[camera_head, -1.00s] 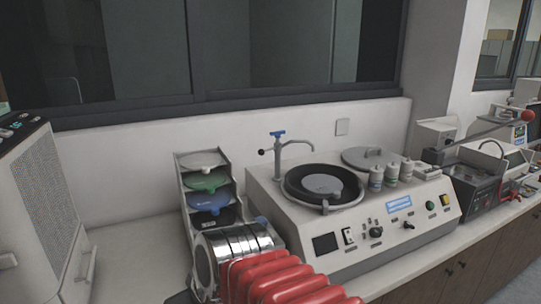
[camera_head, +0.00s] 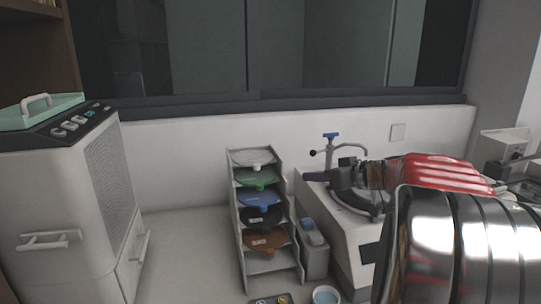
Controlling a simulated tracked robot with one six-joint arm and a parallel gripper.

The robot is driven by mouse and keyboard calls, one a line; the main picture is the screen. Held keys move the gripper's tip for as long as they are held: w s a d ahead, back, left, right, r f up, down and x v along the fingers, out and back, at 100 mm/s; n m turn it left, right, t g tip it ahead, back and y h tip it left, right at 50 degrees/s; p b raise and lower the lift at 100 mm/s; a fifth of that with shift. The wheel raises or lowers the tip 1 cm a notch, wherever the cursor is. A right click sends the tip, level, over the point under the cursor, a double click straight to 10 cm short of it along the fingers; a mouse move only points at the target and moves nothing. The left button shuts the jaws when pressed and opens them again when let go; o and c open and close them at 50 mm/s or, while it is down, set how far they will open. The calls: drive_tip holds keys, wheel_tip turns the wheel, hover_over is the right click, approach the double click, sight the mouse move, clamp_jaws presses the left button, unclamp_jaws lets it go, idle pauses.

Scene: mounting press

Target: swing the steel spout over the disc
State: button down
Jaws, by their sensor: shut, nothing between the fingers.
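The steel spout (camera_head: 353,147) is a thin curved pipe at the back of the grinding machine (camera_head: 341,238), beside a post with a blue tap handle (camera_head: 331,135). The disc (camera_head: 352,206) lies in a dark round bowl on the machine's top, mostly hidden behind my arm. My gripper (camera_head: 306,176) is dark, points left and looks shut with nothing in it. It shows in front of and below the spout, by the machine's left edge. I cannot tell its exact height or whether it touches anything.
A rack (camera_head: 297,254) of coloured discs stands left of the machine, with a small grey box (camera_head: 313,254) between them. A white cabinet (camera_head: 55,190) stands at the far left. The bench (camera_head: 190,250) between cabinet and rack is clear. My red and chrome arm hides the machine's right side.

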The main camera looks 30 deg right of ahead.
drive_tip(key=s+d+r+t+h, duration=0.2)
drive_tip(key=d, duration=1.1)
drive_tip(key=shift+h, duration=0.3)
drive_tip(key=shift+w, duration=0.1)
approach(315, 154)
drive_tip(key=x, duration=0.6)
drive_tip(key=shift+w+f, duration=0.2)
drive_tip(key=shift+w, duration=0.05)
